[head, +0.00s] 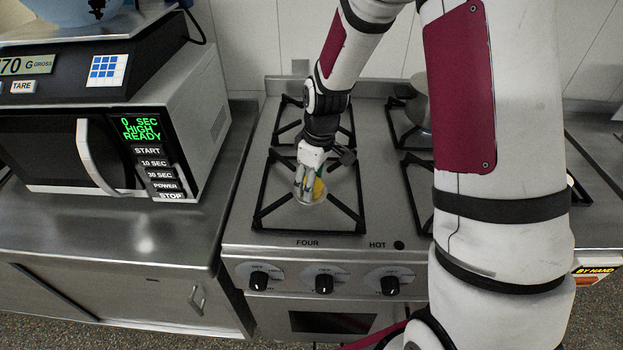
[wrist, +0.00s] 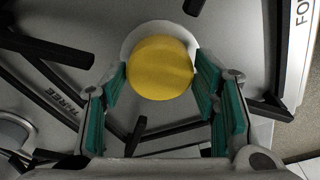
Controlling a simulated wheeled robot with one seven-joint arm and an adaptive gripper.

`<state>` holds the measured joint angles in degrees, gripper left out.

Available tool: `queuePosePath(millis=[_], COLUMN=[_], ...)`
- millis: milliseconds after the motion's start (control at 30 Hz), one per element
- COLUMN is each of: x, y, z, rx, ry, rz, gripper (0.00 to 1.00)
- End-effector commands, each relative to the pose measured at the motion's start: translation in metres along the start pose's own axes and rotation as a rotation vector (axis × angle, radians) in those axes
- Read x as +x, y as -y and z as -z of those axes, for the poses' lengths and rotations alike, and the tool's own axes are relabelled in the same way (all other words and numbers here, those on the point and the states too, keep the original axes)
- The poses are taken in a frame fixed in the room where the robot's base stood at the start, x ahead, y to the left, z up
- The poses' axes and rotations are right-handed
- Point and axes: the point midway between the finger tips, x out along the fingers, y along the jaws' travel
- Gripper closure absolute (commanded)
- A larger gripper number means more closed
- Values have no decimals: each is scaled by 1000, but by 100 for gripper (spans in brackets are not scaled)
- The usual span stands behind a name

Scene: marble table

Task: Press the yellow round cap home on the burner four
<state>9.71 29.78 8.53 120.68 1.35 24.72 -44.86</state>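The yellow round cap (wrist: 160,68) is between my fingertips in the wrist view, with teal pads against its left and right sides. In the head view a sliver of the yellow cap (head: 319,189) shows beside the fingers. My gripper (head: 308,186) points down over burner four (head: 311,200), the front-left burner behind the word FOUR. The pale round burner base (wrist: 133,36) shows past the cap's upper left edge in the wrist view, so the two look offset. I cannot tell whether the cap touches the base.
Black grate bars (head: 270,205) surround the burner. Another grate lies behind, by the word THREE (wrist: 63,92). A pot (head: 417,100) stands at the back right. Knobs (head: 324,281) line the stove front. A microwave (head: 110,140) with a scale on top stands at the left.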

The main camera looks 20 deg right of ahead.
Motion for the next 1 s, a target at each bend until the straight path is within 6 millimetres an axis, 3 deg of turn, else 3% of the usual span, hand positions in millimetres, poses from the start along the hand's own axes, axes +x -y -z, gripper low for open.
queuePosePath(millis=[467,1000], x=[-6,-102], y=[0,-1], z=[0,0], rx=[-1,1], ry=[0,-2], rz=[0,-2], gripper=[26,26])
